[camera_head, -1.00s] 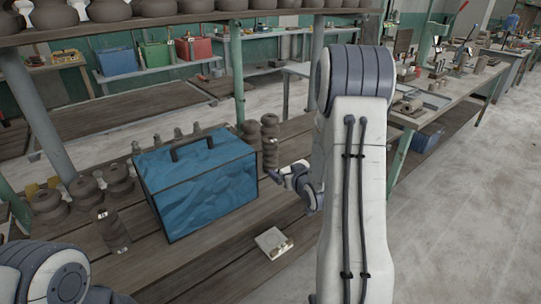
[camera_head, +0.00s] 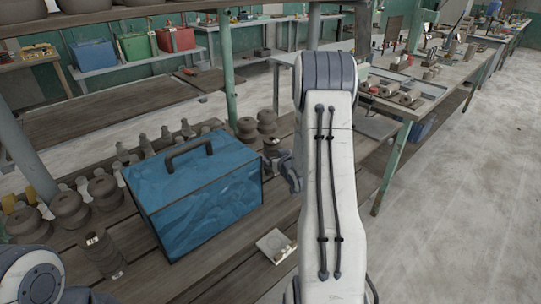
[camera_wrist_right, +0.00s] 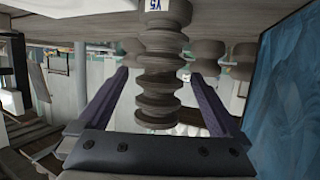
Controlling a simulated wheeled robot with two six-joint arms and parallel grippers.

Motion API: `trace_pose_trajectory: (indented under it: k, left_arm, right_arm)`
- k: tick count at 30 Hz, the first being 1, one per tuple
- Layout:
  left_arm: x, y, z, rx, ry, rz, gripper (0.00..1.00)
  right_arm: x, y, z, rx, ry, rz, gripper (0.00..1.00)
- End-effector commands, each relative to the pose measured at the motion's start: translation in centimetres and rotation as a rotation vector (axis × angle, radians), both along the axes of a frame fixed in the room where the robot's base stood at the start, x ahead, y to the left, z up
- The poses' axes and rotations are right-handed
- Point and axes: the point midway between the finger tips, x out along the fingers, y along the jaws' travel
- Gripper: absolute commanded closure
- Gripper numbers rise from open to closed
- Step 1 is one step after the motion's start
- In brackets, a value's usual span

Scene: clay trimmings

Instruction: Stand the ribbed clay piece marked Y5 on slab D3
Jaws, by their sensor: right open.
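The ribbed clay piece marked Y5 (camera_wrist_right: 163,60) is a stack of grey-brown discs with a white label, standing between my right gripper's fingers in the right wrist view. My right gripper (camera_wrist_right: 160,76) is open, one finger on each side; contact is not clear. In the head view the right gripper (camera_head: 277,158) is beside the blue box, and the piece there is partly hidden. A pale, flat slab (camera_head: 276,245) with a small mark lies in front of the box; its label is unreadable. My left gripper is out of view.
A large blue box with a handle (camera_head: 195,195) stands left of the right gripper; its side also fills the right of the wrist view (camera_wrist_right: 288,90). Other ribbed pieces (camera_head: 246,128) stand behind it. A marked piece (camera_head: 103,256) and clay pots (camera_head: 70,208) stand on the left.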

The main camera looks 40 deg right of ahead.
Motion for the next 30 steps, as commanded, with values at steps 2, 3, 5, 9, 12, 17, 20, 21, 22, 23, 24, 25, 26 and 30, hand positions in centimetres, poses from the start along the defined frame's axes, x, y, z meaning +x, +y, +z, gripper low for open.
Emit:
trace_pose_trajectory:
  k: [2, 3, 5, 9, 12, 17, 20, 21, 22, 23, 24, 25, 26, 30]
  left_arm:
    - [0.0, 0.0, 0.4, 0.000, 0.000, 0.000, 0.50]
    - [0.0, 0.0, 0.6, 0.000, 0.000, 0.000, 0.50]
    - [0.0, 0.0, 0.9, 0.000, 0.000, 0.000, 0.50]
    - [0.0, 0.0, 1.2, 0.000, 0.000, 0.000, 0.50]
    - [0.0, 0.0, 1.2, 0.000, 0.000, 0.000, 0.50]
    - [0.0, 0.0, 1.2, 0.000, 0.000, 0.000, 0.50]
    - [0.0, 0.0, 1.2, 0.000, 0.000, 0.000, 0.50]
    - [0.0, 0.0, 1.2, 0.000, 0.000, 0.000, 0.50]
    - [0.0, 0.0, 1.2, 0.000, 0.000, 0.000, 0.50]
    - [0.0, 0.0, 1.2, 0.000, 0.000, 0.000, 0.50]
    - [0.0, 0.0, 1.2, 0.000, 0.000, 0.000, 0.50]
    - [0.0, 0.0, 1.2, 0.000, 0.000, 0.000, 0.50]
    - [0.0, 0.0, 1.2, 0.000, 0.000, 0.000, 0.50]
    - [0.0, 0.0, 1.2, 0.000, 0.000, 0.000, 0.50]
  right_arm:
    - [0.8, -0.2, -0.1, 0.001, 0.000, 0.002, 0.00]
    - [1.3, -0.3, -0.2, 0.000, -0.001, 0.003, 0.00]
    - [2.2, -0.6, -0.5, 0.000, 0.000, 0.003, 0.00]
    - [4.0, -1.2, -1.2, 0.000, 0.000, 0.003, 0.00]
    - [4.6, -1.3, -1.5, 0.000, 0.000, 0.004, 0.00]
    - [4.8, -1.3, -1.6, 0.000, 0.000, 0.004, 0.00]
    - [4.8, -1.2, -1.6, 0.000, 0.000, 0.004, 0.08]
    - [4.8, -1.2, -1.6, 0.000, 0.000, 0.005, 0.23]
    - [4.8, -1.2, -1.6, 0.000, 0.000, 0.005, 0.34]
    - [4.8, -1.2, -1.6, 0.000, 0.000, 0.005, 0.46]
    - [4.8, -1.2, -1.6, 0.000, 0.000, 0.005, 0.61]
    - [4.8, -1.2, -1.6, 0.000, 0.000, 0.005, 0.73]
    - [4.8, -1.2, -1.5, 0.000, 0.000, 0.005, 0.84]
    - [4.9, -1.3, -1.3, -0.003, -0.004, 0.005, 1.00]
